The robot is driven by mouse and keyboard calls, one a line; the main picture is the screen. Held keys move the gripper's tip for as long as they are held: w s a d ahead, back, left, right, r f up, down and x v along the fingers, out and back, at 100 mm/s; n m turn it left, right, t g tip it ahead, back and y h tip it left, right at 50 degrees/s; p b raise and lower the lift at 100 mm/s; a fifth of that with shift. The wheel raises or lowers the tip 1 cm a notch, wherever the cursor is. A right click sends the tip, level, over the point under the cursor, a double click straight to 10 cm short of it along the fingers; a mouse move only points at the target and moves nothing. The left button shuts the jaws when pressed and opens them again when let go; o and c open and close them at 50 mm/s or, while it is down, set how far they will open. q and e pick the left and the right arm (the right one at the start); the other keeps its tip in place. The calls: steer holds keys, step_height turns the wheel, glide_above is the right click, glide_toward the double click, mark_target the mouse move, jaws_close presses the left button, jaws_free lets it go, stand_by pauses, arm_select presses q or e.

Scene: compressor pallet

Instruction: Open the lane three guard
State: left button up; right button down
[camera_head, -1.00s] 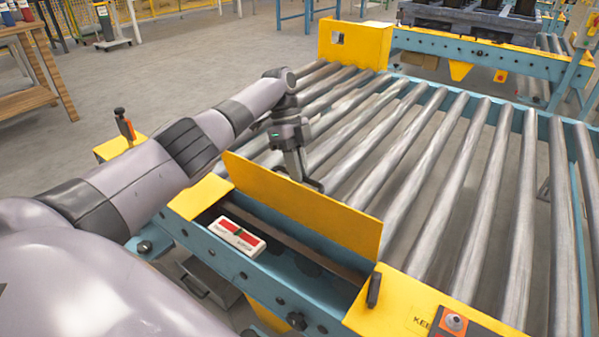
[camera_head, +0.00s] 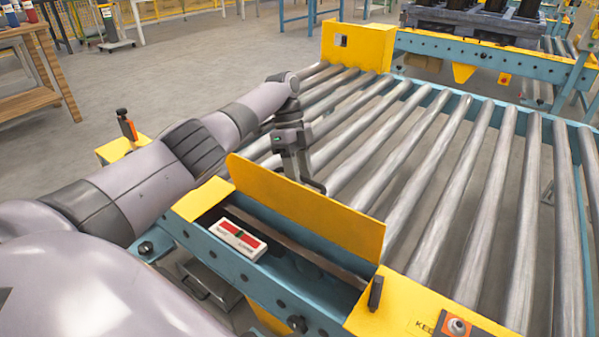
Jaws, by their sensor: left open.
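The yellow guard (camera_head: 310,212) stands raised, close to upright, along the near side of the roller conveyor. My left gripper (camera_head: 306,186) is open, over the rollers just behind the guard's top edge. The guard hides part of its fingertips, and I cannot tell whether they touch it. My right gripper is out of view.
Metal rollers (camera_head: 430,170) fill the right side. A yellow end plate (camera_head: 357,46) stands at the far end. An orange-handled lever (camera_head: 127,127) stands at the left.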

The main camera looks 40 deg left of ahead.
arm_select(q)
step_height(320, 180, up, 20)
steer(key=p, duration=0.9)
steer(key=shift+p, duration=0.35)
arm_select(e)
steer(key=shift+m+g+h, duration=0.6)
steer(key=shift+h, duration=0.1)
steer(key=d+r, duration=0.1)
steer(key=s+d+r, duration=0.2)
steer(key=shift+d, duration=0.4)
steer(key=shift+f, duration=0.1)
